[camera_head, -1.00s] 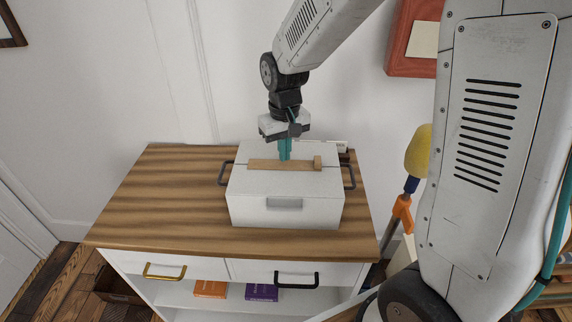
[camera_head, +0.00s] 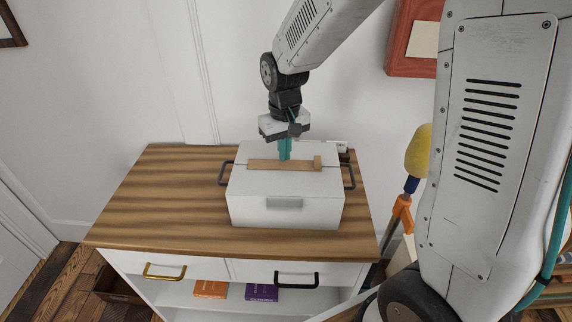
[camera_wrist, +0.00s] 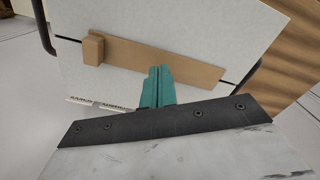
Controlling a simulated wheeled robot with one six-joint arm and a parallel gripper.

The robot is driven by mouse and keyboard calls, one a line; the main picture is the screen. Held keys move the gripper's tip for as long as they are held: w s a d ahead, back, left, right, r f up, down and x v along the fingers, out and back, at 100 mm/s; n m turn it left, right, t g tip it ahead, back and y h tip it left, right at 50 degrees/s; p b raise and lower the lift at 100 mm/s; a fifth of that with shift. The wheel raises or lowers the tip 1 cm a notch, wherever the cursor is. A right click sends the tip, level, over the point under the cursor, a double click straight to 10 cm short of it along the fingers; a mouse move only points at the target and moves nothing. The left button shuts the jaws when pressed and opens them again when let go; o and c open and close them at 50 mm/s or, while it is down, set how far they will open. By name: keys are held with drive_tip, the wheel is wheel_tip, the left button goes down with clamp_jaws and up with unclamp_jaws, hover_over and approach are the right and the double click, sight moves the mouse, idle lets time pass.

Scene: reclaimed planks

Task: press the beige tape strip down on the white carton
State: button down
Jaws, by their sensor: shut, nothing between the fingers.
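The white carton (camera_head: 285,206) stands on the wooden top of a cabinet, with a dark handle on each side. The beige tape strip (camera_head: 265,165) lies along the seam on its lid, with a raised beige block at its right end. In the wrist view the strip (camera_wrist: 180,65) crosses the carton lid (camera_wrist: 200,25), and the block is at its left end. My gripper (camera_head: 285,157) is shut and empty, its teal fingers pointing down at the strip's far edge. In the wrist view the fingertips (camera_wrist: 160,72) overlap the strip's edge; I cannot tell whether they touch it.
The wooden cabinet top (camera_head: 160,210) is clear left of the carton. A small white item (camera_head: 336,147) with lettering lies behind the carton. A yellow-headed tool with an orange clamp (camera_head: 403,210) stands right of the cabinet. The wall is close behind.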

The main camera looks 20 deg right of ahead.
sight(285, 164)
drive_tip(key=shift+f, duration=0.85)
idle(1.2)
drive_tip(key=shift+r, duration=3.55)
drive_tip(key=s+d+r, duration=0.1)
drive_tip(key=s+r, duration=0.2)
drive_tip(key=s, duration=0.5)
drive_tip(key=s+d+r+t, duration=0.1)
drive_tip(key=s+r, duration=0.1)
drive_tip(key=s, duration=0.7)
drive_tip(key=s+d+r+m, duration=0.1)
drive_tip(key=s+r, duration=0.2)
drive_tip(key=s, duration=0.6)
drive_tip(key=shift+d+r, duration=0.35)
drive_tip(key=shift+d, duration=0.05)
